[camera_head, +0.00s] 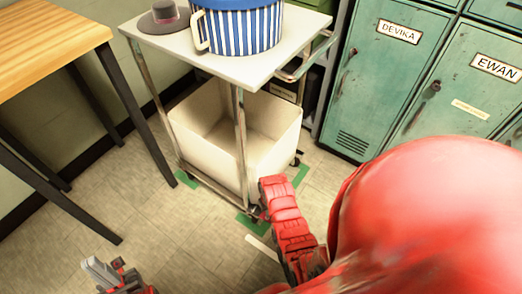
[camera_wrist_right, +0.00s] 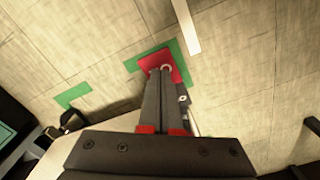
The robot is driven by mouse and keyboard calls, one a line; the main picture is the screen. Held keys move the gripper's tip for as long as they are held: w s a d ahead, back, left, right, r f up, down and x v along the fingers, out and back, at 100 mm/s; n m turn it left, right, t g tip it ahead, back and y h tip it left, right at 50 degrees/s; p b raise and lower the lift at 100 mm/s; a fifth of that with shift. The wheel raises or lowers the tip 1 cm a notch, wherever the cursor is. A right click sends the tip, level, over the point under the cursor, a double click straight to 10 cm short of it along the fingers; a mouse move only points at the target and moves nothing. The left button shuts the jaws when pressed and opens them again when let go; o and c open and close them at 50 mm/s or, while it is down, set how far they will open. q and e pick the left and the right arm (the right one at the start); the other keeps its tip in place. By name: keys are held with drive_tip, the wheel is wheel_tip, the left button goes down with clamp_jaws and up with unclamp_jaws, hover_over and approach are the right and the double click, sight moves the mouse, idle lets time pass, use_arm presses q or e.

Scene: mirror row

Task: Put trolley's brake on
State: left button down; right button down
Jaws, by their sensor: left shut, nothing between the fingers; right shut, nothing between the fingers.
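The trolley (camera_head: 215,58) has a pale top, metal legs and a white bin (camera_head: 200,120) on its lower level. Its near corner caster (camera_head: 255,213) is partly hidden by my right arm. In the right wrist view, a small red piece (camera_wrist_right: 172,60), perhaps the brake pedal, lies at the tips of my right gripper (camera_wrist_right: 161,72). The fingers are shut with nothing between them; I cannot tell whether they touch it. Whether the brake is on or off does not show. My left gripper (camera_head: 98,270) is shut and empty at the lower left, away from the trolley.
Green floor tape (camera_head: 188,179) marks the trolley's corners; a white strip (camera_wrist_right: 186,25) lies nearby. A blue-striped pot (camera_head: 238,25) and grey hat (camera_head: 164,17) stand on the trolley. A wooden table (camera_head: 45,40) is left, green lockers (camera_head: 385,75) right.

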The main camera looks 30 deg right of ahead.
drive_tip(key=shift+f+b, duration=0.5)
drive_tip(key=shift+f, duration=0.7)
idle(0.4)
drive_tip(key=shift+r, duration=0.1)
wheel_tip(320, 180, up, 7)
drive_tip(key=p, duration=0.6)
idle(0.5)
